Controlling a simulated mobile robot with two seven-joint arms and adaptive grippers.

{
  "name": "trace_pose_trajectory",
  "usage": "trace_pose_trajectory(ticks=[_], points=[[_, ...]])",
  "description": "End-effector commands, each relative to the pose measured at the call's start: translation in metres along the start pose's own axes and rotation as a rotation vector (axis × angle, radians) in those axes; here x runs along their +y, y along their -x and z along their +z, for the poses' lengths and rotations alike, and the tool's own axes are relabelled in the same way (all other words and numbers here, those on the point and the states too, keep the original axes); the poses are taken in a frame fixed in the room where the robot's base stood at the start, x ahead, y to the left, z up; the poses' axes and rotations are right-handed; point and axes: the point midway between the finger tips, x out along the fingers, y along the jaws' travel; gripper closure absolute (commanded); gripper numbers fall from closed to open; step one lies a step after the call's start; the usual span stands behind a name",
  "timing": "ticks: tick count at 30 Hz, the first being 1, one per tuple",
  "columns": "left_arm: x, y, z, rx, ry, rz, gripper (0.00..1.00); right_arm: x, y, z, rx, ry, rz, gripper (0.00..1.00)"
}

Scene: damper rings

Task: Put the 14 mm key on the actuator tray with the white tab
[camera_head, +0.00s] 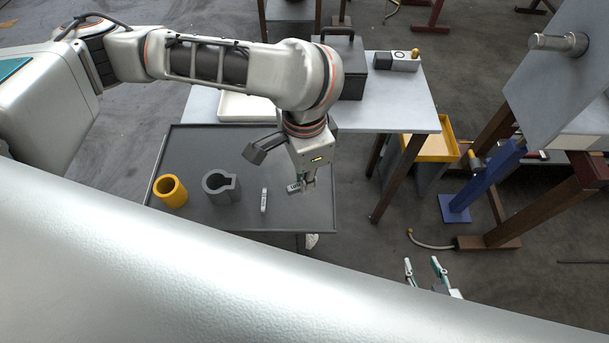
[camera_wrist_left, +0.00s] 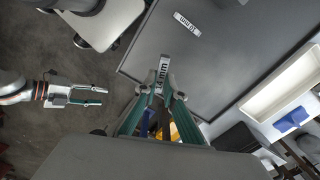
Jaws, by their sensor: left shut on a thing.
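My left gripper (camera_head: 306,182) is shut on a small light key (camera_head: 293,188) over the right part of the dark tray-like surface (camera_head: 200,145). In the left wrist view the key (camera_wrist_left: 161,76) stands between the fingertips, and its label shows "4mm", with the first part hidden or unclear. A second key (camera_head: 264,200) lies on the dark surface to the left; it also shows in the left wrist view (camera_wrist_left: 187,25), its label not readable. My right gripper (camera_head: 421,262) is open and empty, low at the right. I cannot make out a white tab.
A yellow ring (camera_head: 170,191) and a grey slotted ring (camera_head: 220,187) stand on the dark surface. A cream tray (camera_wrist_left: 262,110) with a blue piece (camera_wrist_left: 291,120) sits beyond it. A black box (camera_head: 342,65) and a yellow tray (camera_head: 447,130) are further back.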

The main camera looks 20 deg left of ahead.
Motion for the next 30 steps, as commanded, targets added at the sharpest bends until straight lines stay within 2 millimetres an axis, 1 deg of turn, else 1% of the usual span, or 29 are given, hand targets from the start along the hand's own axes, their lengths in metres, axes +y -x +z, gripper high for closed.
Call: trace_pose_trajectory(ticks=[6, 24, 30], points=[[-0.001, 0.0, 0.003, 0.0, 0.002, -0.008, 1.0, -0.001, 0.0, 0.0, 0.0, -0.004, 0.0, 0.6], [0.0, -0.052, 0.003, -0.002, 0.004, -0.004, 1.0, -0.006, -0.001, -0.001, 0.003, -0.013, -0.004, 0.6], [-0.001, -0.063, 0.003, -0.001, 0.002, -0.005, 1.0, -0.006, -0.001, -0.001, 0.005, -0.008, -0.006, 0.6]])
